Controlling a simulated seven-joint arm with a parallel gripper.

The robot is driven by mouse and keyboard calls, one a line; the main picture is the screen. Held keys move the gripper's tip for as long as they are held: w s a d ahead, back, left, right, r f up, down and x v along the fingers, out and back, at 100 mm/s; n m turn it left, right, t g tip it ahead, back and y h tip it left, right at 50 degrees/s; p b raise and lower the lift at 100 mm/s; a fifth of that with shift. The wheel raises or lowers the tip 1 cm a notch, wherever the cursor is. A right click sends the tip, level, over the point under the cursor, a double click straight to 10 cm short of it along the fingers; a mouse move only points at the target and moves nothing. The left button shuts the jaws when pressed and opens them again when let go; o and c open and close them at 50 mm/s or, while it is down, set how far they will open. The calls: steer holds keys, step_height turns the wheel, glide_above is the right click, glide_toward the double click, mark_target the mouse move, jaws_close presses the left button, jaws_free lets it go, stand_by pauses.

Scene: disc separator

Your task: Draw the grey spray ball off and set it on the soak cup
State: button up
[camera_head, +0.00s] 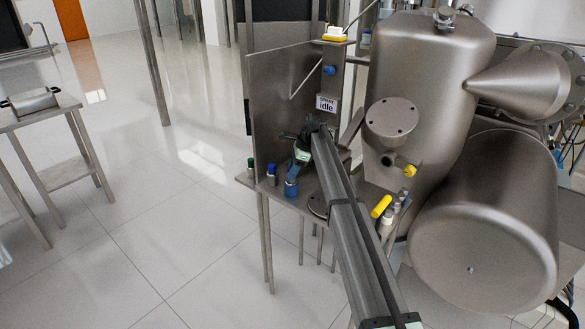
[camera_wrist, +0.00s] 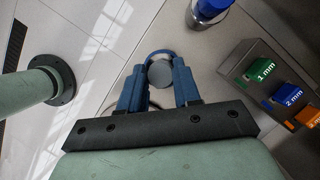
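The wrist view shows a round grey shape (camera_wrist: 160,74), which looks like the spray ball, between the two blue fingers of my gripper (camera_wrist: 160,82). The fingers stand apart on either side of it; whether they press on it I cannot tell. A blue arc curves just past it. In the head view my gripper (camera_head: 292,181) points down over the small steel table by the big vessel. Blue shows at its tips there, and the ball cannot be made out. I cannot tell which thing is the soak cup.
A blue-topped container (camera_wrist: 210,12) stands near the fingers. A block with 1 mm, 2 mm and orange tags (camera_wrist: 270,82) lies to the right. Green-capped (camera_head: 251,166) and blue-capped (camera_head: 271,172) bottles stand at the table's left. A steel panel (camera_head: 275,95) and large vessel (camera_head: 425,85) bound the space.

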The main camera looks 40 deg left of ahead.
steer(key=shift+o, duration=0.7)
steer(key=shift+r, duration=0.3)
steer(key=o, duration=0.4)
steer(key=v, duration=1.1)
steer(key=s+v, duration=0.1)
steer(key=v, duration=0.5)
steer(key=shift+a+r, duration=0.3)
steer(key=shift+r, duration=0.15)
steer(key=shift+d, duration=0.1)
